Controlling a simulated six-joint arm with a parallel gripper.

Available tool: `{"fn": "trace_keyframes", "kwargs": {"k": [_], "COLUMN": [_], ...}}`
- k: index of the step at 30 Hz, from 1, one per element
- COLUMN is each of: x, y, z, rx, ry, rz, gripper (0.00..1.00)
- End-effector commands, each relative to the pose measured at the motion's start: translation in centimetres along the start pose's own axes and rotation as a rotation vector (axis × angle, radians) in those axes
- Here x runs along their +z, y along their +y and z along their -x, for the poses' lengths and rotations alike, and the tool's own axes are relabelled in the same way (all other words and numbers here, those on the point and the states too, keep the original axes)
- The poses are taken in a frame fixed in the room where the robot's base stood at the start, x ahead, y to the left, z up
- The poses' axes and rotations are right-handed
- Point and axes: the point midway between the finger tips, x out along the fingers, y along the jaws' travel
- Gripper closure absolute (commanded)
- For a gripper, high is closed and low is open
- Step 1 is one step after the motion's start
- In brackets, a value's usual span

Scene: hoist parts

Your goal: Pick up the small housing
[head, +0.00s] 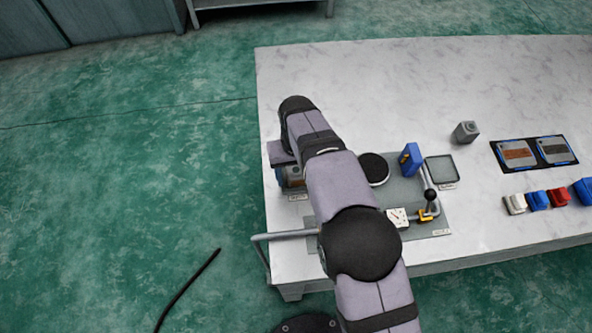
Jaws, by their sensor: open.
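A small grey block-shaped part (466,132), which looks like the small housing, stands alone on the pale marbled table at the right of centre. It has a round feature on its face. My arm reaches up the picture over the left part of the table, well to the left of this part. The jaws of my gripper are hidden behind my own arm, so neither fingertip shows. Nothing is seen touching the grey part.
A grey mat (405,190) holds a black round pad (374,168), a blue block (410,159), a shallow tray (441,169) and a black-knobbed lever (430,196). Two blue-edged plates (516,153) lie on black at right, with several coloured blocks (558,196) in front. Table around the grey part is clear.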

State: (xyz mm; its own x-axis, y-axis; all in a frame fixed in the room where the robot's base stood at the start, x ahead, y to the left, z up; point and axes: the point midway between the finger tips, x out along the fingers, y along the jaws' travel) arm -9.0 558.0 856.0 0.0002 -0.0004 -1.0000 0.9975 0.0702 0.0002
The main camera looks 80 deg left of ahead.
Motion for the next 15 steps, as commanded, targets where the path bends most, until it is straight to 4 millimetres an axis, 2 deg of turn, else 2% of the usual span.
{"fn": "trace_keyframes", "kwargs": {"k": [9,15], "x": [0.01,0.0], "y": [0.03,0.03], "z": [-0.47,-0.45], "rx": [0.0,0.0], "ry": [0.0,0.0], "rz": [0.0,0.0], "gripper": [0.39,0.87]}}
